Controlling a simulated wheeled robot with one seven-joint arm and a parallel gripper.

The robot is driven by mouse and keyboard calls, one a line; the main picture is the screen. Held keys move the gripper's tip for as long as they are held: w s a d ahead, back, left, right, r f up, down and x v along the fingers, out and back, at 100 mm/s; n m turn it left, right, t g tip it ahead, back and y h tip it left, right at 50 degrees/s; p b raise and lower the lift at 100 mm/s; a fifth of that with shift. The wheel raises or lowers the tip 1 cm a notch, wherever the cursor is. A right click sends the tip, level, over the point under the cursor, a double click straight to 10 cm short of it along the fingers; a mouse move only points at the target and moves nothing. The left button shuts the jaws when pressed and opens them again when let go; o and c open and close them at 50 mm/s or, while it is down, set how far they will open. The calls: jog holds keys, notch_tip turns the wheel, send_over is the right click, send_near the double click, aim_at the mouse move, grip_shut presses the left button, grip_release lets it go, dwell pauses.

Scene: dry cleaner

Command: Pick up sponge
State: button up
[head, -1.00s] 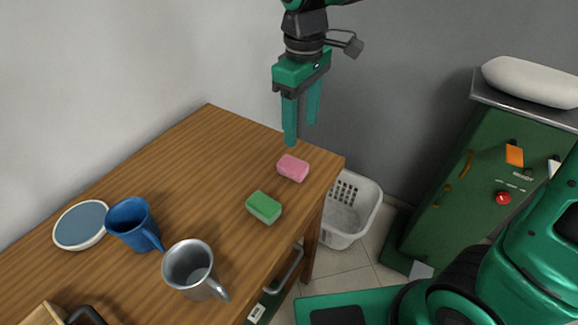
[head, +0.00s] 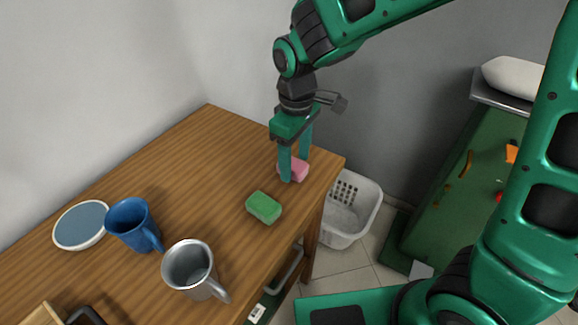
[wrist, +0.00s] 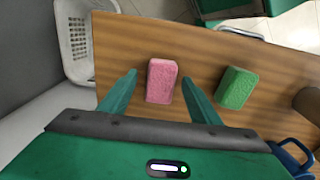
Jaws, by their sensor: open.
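A pink sponge (head: 299,169) lies on the wooden table near its right corner. My gripper (head: 294,170) is open and lowered around it, and its fingers partly hide the sponge in the head view. In the wrist view the pink sponge (wrist: 161,80) lies between the two fingertips (wrist: 160,82), with a gap on each side. A green sponge (head: 264,207) lies on the table nearer the front edge. In the wrist view the green sponge (wrist: 236,88) is to the right, outside the right finger.
A blue mug (head: 131,224), a metal mug (head: 190,268) and a blue-grey plate (head: 80,225) stand on the wooden table (head: 190,165) to the left. A white basket (head: 352,205) is on the floor beyond the right edge. The table behind the sponges is clear.

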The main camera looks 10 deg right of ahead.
aim_at(295, 163)
jog(key=shift+f, duration=0.15)
jog(key=c, duration=1.1)
notch_tip(295, 163, up, 4)
jog(key=shift+r, duration=0.25)
jog(key=s+a+r, duration=0.4)
jog(key=s+a, duration=0.1)
jog(key=s+a+r, duration=0.2)
jog(key=s+a, duration=0.1)
jog(key=shift+s+r, duration=0.25)
jog(key=shift+r, duration=0.05)
